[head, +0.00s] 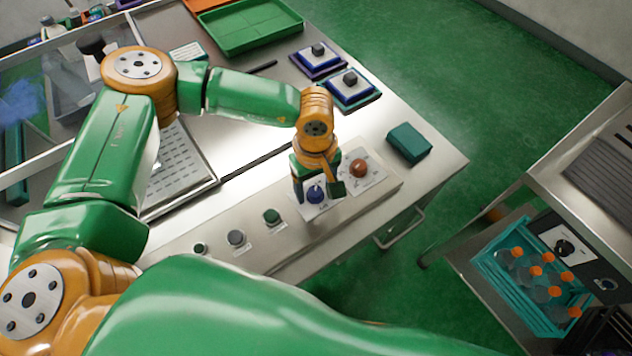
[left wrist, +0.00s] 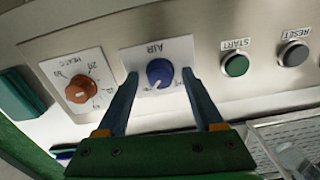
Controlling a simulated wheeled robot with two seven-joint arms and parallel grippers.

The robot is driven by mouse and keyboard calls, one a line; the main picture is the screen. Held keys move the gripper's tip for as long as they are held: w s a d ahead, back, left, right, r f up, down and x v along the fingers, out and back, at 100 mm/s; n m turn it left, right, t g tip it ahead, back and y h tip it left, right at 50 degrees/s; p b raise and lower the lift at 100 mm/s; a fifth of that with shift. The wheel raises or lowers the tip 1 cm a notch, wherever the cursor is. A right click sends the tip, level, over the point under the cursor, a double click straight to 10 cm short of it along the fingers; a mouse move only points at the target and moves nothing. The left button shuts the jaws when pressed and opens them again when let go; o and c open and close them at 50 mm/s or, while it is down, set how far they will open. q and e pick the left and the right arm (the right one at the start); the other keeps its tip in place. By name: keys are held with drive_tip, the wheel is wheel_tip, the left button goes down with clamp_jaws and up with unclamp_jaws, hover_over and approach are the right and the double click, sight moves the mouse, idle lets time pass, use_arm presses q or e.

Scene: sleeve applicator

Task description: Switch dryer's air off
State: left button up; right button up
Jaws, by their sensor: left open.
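The dryer's air knob (head: 316,193) is a blue dial on a white plate on the sloped metal control panel. It also shows in the left wrist view (left wrist: 159,72), under the label AIR, with a pale pointer mark on its face. My left gripper (head: 319,192) is open over this knob. In the left wrist view its two fingers (left wrist: 160,95) stand on either side of the knob, with a gap on each side; whether they touch it I cannot tell. My right gripper is not in view.
An orange-red heat dial (head: 358,168) sits beside the air knob. A green start button (head: 271,216) and a grey reset button (head: 236,238) are on the same panel. A teal box (head: 409,143) is at the table corner. A cart with a teal bottle crate (head: 490,262) stands right.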

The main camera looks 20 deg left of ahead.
use_arm(q)
clamp_jaws()
drive_tip(key=shift+f+n+b, duration=0.15)
drive_tip(key=shift+n+b, duration=0.65)
drive_tip(key=shift+b, duration=0.3)
drive_tip(key=n+b, duration=0.7)
drive_tip(key=shift+f, duration=0.1)
drive_tip(key=n+b, duration=0.3)
drive_tip(key=n, duration=0.1)
drive_tip(key=shift+n+b, duration=0.3)
drive_tip(key=shift+b, duration=0.05)
drive_tip(key=shift+r+n+b, duration=0.15)
drive_tip(key=shift+n+b, duration=0.45)
drive_tip(key=shift+n, duration=0.55)
drive_tip(key=shift+r+n+b, duration=0.1)
drive_tip(key=shift+n+b, duration=0.5)
drive_tip(key=shift+n, duration=0.55)
